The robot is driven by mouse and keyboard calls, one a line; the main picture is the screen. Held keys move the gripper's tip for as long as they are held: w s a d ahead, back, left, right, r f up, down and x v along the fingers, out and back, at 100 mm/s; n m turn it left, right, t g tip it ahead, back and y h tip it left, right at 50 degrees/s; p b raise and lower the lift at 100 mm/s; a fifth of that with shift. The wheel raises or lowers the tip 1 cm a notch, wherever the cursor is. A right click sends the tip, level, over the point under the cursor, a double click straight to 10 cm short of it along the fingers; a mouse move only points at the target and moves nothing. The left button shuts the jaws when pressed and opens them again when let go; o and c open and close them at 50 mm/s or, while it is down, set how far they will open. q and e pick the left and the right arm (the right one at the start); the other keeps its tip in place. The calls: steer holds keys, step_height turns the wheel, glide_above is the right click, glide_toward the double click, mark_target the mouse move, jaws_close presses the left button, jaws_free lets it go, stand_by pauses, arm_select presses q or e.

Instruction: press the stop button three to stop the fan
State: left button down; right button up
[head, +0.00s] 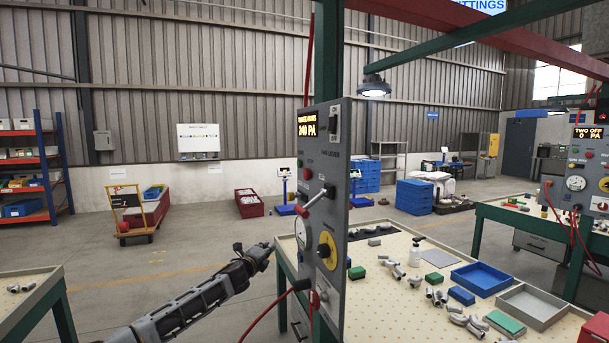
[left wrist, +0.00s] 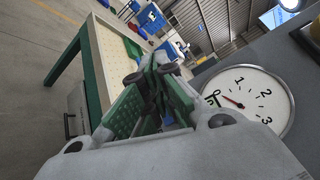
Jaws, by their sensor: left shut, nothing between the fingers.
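A grey control panel (head: 338,215) stands upright at the centre of the head view, with a lit display (head: 307,125) reading 240 PA; its top line is too small to read surely. A red button (head: 308,173) sits below the display, with a green one (head: 300,161) above it. My left gripper (head: 262,252) is shut and empty, left of the panel, lower than the red button and apart from it. In the left wrist view its closed fingers (left wrist: 158,78) point up beside the panel's round gauge (left wrist: 248,100). The fan is not recognisable. My right gripper is out of view.
A perforated table (head: 400,315) with castings and a blue tray (head: 482,279) lies right. Another panel (head: 578,185) reads TWO OFF.

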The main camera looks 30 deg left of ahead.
mark_target(307, 174)
arm_select(q)
steer(key=s+d+r+m+t, duration=0.1)
steer(key=s+d+r+m, duration=0.1)
steer(key=r, duration=0.8)
steer(key=s+d+r+m+t+h+p, duration=0.1)
steer(key=s+d+r+m, duration=0.1)
steer(key=r, duration=0.7)
steer(key=s+d+r+m+t+h+p, duration=0.1)
steer(key=s+r+m, duration=0.3)
steer(key=r, duration=0.6)
steer(key=shift+d+r+m+t, duration=0.3)
steer(key=shift+d+m+t, duration=0.35)
steer(key=shift+m, duration=0.35)
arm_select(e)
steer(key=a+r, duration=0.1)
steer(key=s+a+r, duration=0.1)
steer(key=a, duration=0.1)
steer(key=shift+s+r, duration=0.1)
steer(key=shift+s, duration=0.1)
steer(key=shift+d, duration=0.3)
arm_select(q)
steer(key=shift+w+d, duration=0.15)
steer(key=shift+w, duration=0.05)
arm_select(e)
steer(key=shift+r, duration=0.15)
